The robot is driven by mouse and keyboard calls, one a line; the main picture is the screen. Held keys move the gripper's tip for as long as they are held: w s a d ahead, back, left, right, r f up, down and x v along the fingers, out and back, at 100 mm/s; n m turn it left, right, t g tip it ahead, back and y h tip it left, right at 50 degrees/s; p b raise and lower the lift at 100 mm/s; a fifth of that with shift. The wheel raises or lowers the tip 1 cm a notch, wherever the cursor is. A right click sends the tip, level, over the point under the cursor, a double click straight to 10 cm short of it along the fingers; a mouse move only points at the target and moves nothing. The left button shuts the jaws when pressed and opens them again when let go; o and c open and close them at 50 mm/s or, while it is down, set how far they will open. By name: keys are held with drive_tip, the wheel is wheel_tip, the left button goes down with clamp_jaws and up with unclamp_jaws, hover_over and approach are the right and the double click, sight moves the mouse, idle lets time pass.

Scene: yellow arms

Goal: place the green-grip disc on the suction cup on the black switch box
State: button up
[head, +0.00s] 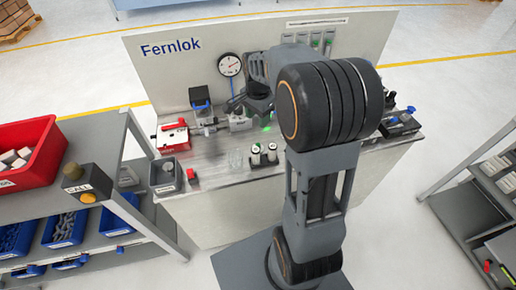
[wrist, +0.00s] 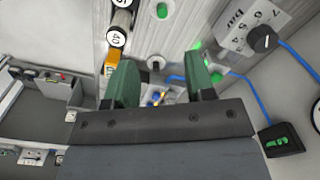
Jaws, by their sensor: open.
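My gripper (wrist: 160,75) is open, its two green fingers apart, with no object clearly held between them. In the head view my gripper (head: 256,98) is over the back middle of the bench, partly hidden by my arm. I cannot pick out the green-grip disc with certainty; small bright green spots show beside the right finger in the wrist view, and one green spot (head: 267,126) shows below my gripper in the head view. A dark box (head: 94,183) with a yellow button stands on the left shelf; I cannot tell if it is the switch box. No suction cup is clearly visible.
The Fernlok bench (head: 215,175) carries a red box (head: 173,137), a gauge (head: 229,65) on its back panel and two small cylinders near the front. A red bin (head: 38,150) stands on the left shelf. A grey box with a dial (wrist: 258,35) shows in the wrist view.

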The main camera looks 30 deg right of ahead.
hover_over(258, 144)
drive_tip(key=shift+m, duration=0.3)
drive_tip(key=f, duration=0.8)
drive_tip(key=shift+s+f, duration=0.1)
drive_tip(key=shift+s, duration=0.1)
drive_tip(key=shift+w+f+p, duration=0.15)
drive_tip(key=shift+f+p, duration=0.55)
drive_tip(key=shift+f, duration=2.4)
drive_tip(key=shift+c, duration=0.5)
clamp_jaws()
